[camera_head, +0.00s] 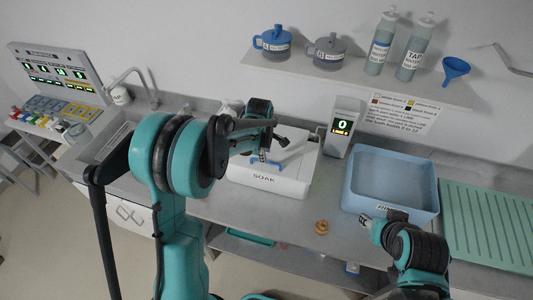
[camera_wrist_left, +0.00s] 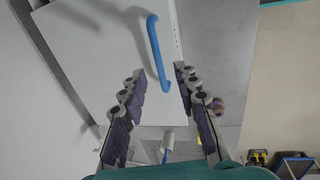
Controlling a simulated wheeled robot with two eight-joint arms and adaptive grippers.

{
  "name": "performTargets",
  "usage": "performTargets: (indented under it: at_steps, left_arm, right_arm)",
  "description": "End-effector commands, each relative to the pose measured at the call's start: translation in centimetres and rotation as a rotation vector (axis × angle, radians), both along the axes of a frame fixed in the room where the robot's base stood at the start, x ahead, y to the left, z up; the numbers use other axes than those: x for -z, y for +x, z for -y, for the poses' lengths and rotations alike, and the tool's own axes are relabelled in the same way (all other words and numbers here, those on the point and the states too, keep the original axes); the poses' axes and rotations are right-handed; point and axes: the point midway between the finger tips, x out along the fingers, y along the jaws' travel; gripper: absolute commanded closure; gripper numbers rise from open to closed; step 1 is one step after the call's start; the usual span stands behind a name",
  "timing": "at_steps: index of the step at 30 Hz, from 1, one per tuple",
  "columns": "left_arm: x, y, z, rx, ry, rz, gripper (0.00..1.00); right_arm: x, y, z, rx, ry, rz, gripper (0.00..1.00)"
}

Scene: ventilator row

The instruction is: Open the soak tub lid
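The soak tub (camera_head: 268,186) is a white box marked SOAK on the counter, in the middle of the head view. Its white lid (camera_head: 300,156) looks closed and carries a blue bar handle (camera_head: 262,164). My left gripper (camera_head: 272,148) is over the lid and partly hides it. In the left wrist view its two purple-padded fingers (camera_wrist_left: 162,82) are apart and empty. The near end of the blue handle (camera_wrist_left: 156,50) shows between and just beyond the fingertips; I see no contact. My right gripper (camera_head: 368,221) is low in front of the blue basin; its finger opening is too small to tell.
A timer display (camera_head: 343,127) stands right behind the tub. The blue basin (camera_head: 360,205) and green drain mat (camera_head: 490,228) are to the right. A small brown ringed object (camera_head: 322,227) lies on the counter. A shelf (camera_head: 365,84) with jugs and bottles hangs above.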

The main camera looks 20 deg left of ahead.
Motion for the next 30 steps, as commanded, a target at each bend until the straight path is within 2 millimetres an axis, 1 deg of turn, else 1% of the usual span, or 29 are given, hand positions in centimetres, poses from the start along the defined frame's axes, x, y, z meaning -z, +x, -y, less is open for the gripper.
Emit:
performTargets:
  at_steps: [1, 3, 6, 9, 13, 19, 20, 21, 23, 24, 30]
  left_arm:
    - [1.0, 0.3, 0.0, 0.001, 0.000, 0.000, 0.69]
    - [2.1, 0.5, 0.0, 0.001, 0.000, 0.001, 0.69]
    - [3.5, 0.8, 0.0, 0.002, 0.000, 0.001, 0.69]
    - [4.4, 0.9, 0.0, 0.002, 0.000, 0.001, 0.69]
    - [4.9, 1.0, 0.0, 0.002, 0.000, 0.001, 0.69]
    - [4.9, 1.0, 0.0, 0.003, 0.001, 0.001, 0.69]
    - [4.9, 1.0, 0.0, 0.003, 0.001, 0.001, 0.72]
    - [4.9, 1.0, 0.0, 0.003, 0.001, 0.001, 0.82]
    - [4.9, 1.0, 0.0, 0.003, 0.001, 0.001, 0.98]
    - [4.9, 1.0, 0.0, 0.003, 0.001, 0.001, 1.00]
    - [4.9, 1.0, 0.0, 0.003, 0.001, 0.000, 1.00]
  right_arm:
    - [0.0, 0.0, 0.0, 0.000, 0.000, 0.000, 0.60]
    - [0.0, 0.0, 0.0, 0.000, 0.000, 0.000, 0.60]
    - [0.0, 0.0, 0.0, 0.000, 0.000, 0.000, 0.60]
    - [0.0, 0.0, 0.0, 0.000, 0.000, 0.000, 0.60]
    - [0.0, 0.0, 0.0, 0.000, 0.000, 0.000, 0.60]
    - [0.0, 0.0, 0.0, 0.000, 0.000, 0.000, 0.60]
    - [0.0, 0.0, 0.0, 0.000, 0.000, 0.000, 0.60]
    - [0.0, 0.0, 0.0, 0.000, 0.000, 0.000, 0.60]
    - [0.0, 0.0, 0.0, 0.000, 0.000, 0.000, 0.60]
    - [0.0, 0.0, 0.0, 0.000, 0.000, 0.000, 0.60]
    - [-0.1, 0.0, 0.0, 0.000, 0.000, 0.000, 0.60]
